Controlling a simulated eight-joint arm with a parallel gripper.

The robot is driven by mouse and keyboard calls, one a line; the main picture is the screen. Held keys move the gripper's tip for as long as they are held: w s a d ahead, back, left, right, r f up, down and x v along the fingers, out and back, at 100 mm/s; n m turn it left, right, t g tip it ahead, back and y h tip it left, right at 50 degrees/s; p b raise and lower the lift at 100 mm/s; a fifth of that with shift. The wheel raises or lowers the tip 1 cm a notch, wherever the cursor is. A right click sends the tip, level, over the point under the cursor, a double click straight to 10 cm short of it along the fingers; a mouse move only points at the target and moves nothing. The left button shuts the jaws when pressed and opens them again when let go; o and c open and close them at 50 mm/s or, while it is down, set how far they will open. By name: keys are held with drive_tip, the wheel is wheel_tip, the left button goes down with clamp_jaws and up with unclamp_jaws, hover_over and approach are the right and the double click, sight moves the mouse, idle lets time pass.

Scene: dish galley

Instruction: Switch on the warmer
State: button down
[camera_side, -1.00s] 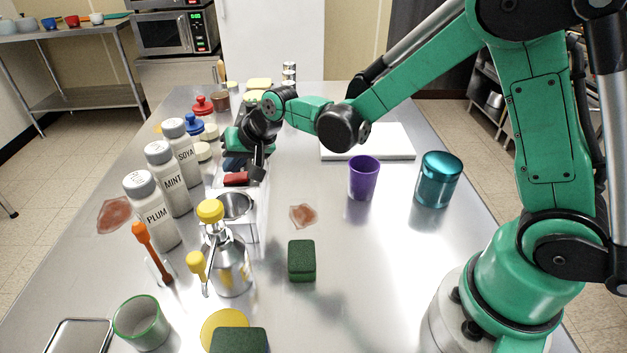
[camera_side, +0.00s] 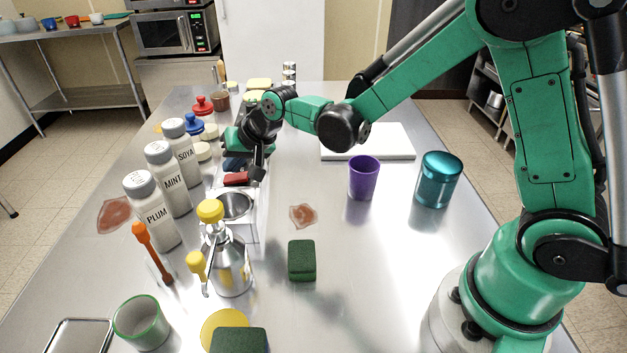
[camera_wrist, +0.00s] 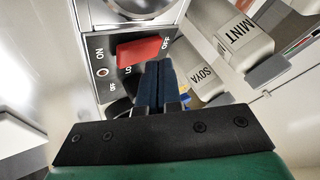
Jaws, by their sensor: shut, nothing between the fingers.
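The warmer (camera_side: 250,232) is a pale metal box with a round well on top, standing in the middle of the counter beyond the yellow-topped pump bottle. Its red switch (camera_side: 236,179) is on the side facing my gripper. In the wrist view the red switch (camera_wrist: 140,50) sits on a dark panel with white lettering, including ON at left and OFF at right. My gripper (camera_wrist: 157,75) is shut and empty, its dark blue fingers close beside the switch. I cannot tell whether they touch it. In the side view my gripper (camera_side: 235,164) is just behind the switch.
Shaker bottles marked PLUM (camera_side: 152,213), MINT (camera_side: 168,182) and SOYA (camera_side: 183,155) stand close left of the warmer. The pump bottle (camera_side: 230,265) is in front.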

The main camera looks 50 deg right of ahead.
sight(234, 179)
drive_tip(key=shift+f, duration=0.1)
idle(0.7)
drive_tip(key=shift+f, duration=0.35)
drive_tip(key=shift+s+d+f, duration=0.1)
drive_tip(key=shift+d+f, duration=0.05)
drive_tip(key=shift+f, duration=0.35)
idle(1.0)
drive_tip(key=shift+r, duration=0.15)
drive_tip(key=shift+s+r, duration=0.1)
drive_tip(key=shift+r, duration=0.4)
drive_tip(key=shift+w+a+r, duration=0.15)
drive_tip(key=shift+a+r, duration=0.05)
drive_tip(key=shift+r, duration=1.05)
drive_tip(key=shift+w+a+r, duration=0.1)
drive_tip(key=shift+a+r, duration=0.05)
drive_tip(key=shift+r, duration=1.05)
